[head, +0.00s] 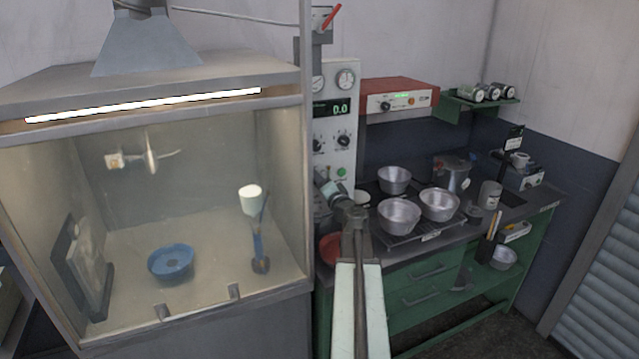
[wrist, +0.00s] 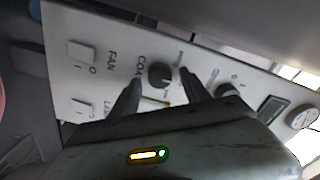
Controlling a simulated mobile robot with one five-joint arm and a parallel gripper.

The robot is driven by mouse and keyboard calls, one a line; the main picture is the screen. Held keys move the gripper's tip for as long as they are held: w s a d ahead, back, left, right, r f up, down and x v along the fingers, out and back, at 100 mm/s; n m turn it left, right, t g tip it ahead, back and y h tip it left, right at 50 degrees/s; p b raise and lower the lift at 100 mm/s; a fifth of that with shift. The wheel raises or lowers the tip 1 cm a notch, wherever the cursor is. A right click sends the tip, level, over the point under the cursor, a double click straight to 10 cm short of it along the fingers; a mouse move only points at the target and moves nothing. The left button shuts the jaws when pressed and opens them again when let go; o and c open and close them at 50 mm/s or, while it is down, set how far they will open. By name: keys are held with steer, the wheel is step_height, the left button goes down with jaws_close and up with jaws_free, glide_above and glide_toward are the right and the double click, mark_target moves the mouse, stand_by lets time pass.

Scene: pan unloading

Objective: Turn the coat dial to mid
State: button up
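The coat dial (wrist: 160,75) is a round black knob on a pale control panel, beside the partly hidden lettering "COAT". My gripper (wrist: 159,75) is open, with one dark finger on each side of the dial. I cannot tell whether the fingers touch it. The dial's setting is too small to read. In the head view my gripper (head: 325,186) is at the lower part of the tall pale control panel (head: 347,112). I cannot make out the coat dial there.
A glass-fronted booth (head: 200,110) stands left of the panel, with a blue pan (head: 171,263) inside. Metal pots (head: 399,216) stand on the green bench to the right. In the wrist view, two rocker switches (wrist: 82,53) and another black knob (wrist: 228,91) flank the dial.

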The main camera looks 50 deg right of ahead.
steer(key=v, duration=0.7)
steer(key=shift+s, duration=0.35)
steer(key=shift+a, duration=0.1)
